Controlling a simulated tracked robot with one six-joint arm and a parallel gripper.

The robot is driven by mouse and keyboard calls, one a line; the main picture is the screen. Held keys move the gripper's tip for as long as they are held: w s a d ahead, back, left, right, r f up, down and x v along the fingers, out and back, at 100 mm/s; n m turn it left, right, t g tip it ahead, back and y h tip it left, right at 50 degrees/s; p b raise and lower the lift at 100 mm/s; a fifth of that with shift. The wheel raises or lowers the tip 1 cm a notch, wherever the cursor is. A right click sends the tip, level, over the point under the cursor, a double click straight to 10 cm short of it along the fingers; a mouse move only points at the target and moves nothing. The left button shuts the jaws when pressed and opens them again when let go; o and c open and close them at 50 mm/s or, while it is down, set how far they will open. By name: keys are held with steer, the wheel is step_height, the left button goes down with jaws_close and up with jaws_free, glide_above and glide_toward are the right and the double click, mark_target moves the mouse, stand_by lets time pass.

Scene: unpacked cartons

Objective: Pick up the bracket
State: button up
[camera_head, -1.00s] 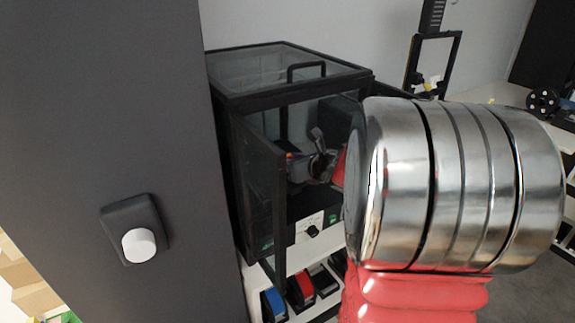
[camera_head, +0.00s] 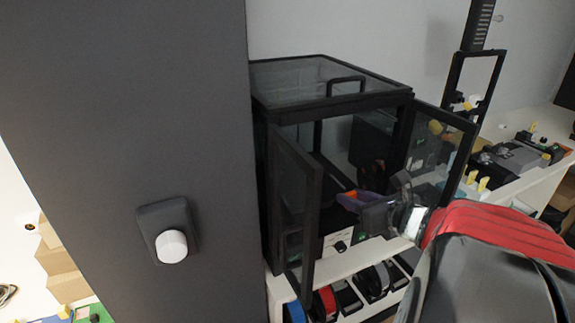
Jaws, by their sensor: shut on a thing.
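My gripper (camera_head: 372,212) is at the open front of a black-framed enclosure (camera_head: 408,97) with clear panels. It points left and is shut on a small purple piece (camera_head: 367,199), which I take to be the bracket. The piece sticks out on the upper left of the jaws, and the jaws hide part of it. A bit of orange shows at its left end; I cannot tell whether that belongs to the piece.
The enclosure's two doors stand open, the left door (camera_head: 296,210) and right door (camera_head: 437,150). A shelf (camera_head: 330,268) with several spools runs below. A grey panel with a white knob (camera_head: 171,246) fills the left. A bench (camera_head: 540,165) with machine parts stands at right.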

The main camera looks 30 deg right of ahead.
steer(key=shift+s+a, duration=0.1)
steer(key=shift+s, duration=1.4)
